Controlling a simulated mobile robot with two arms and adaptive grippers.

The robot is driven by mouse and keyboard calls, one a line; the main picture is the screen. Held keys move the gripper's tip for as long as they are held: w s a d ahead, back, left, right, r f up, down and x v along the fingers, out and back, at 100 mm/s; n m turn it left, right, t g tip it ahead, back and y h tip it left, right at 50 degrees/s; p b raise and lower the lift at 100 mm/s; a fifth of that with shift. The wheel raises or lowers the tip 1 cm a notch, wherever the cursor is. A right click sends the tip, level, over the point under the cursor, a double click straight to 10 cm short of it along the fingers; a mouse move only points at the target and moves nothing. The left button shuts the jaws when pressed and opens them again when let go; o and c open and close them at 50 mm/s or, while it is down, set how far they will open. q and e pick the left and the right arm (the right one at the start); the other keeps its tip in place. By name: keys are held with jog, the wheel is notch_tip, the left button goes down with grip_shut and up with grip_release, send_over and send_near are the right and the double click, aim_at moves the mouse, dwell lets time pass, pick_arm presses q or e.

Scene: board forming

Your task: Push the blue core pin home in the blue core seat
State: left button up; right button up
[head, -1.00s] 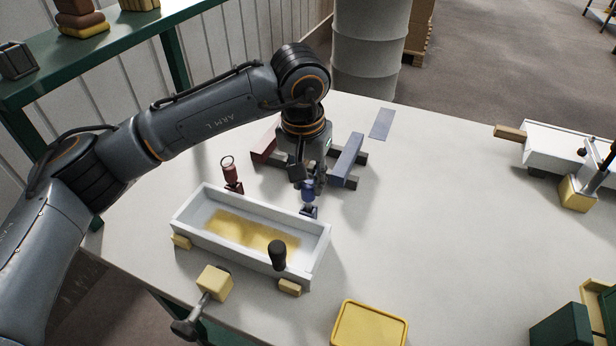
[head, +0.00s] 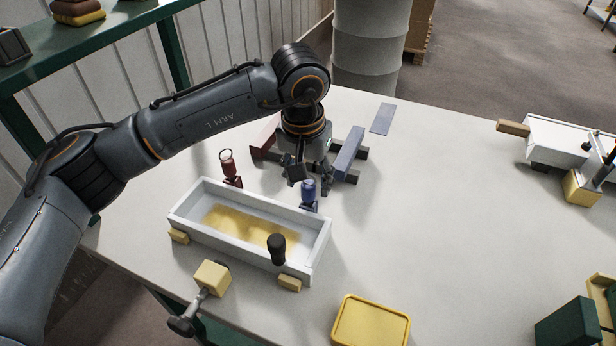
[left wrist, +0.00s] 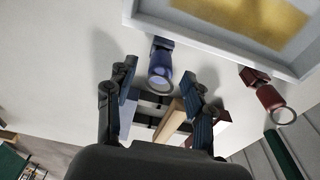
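The blue core pin (head: 308,188) stands upright in the blue core seat (head: 309,206), beside the far wall of the white tray. I cannot tell whether it is fully down. My left gripper (head: 309,180) is just behind the pin in the head view, fingers spread. In the left wrist view the open fingers (left wrist: 158,78) lie either side of the pin (left wrist: 160,70), whose ring end faces the camera; the seat (left wrist: 163,43) shows beyond. I see no grip on the pin. My right gripper is not in view.
The white tray (head: 196,235) holds yellow material and has a dark knob at its front. A red pin (head: 228,163) stands left of the blue one. Red and blue bars lie behind the gripper.

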pick_arm(q)
notch_tip(320, 180, up, 12)
jog(key=s, duration=0.1)
jog(key=shift+s+a, duration=0.2)
jog(key=shift+a, duration=0.1)
jog(key=shift+f, duration=0.1)
dwell(0.4)
